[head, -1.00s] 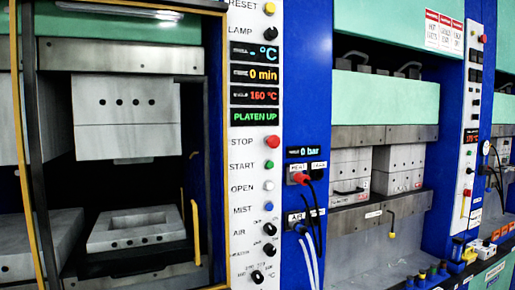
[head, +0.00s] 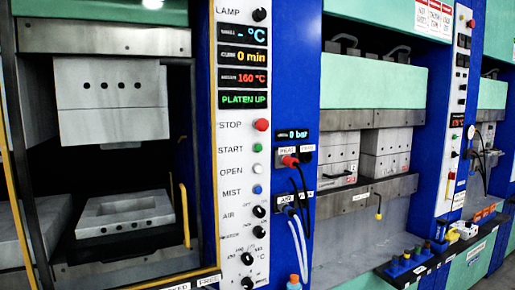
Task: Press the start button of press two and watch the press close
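A press with an open front stands at the left in the head view. Its upper mould block (head: 110,98) hangs raised, well apart from the lower mould (head: 124,213). Its white control panel (head: 234,190) carries a green START button (head: 257,148) below a red STOP button (head: 261,125). The green display (head: 243,100) reads PLATEN UP. Which press number this is cannot be read here. Neither of my grippers is in view.
A second press (head: 372,92) with closed-looking mould blocks stands to the right, with its own panel (head: 455,130). Black and white hoses (head: 300,220) hang from the blue column between them. A dark ledge (head: 420,262) with coloured items juts out at the lower right.

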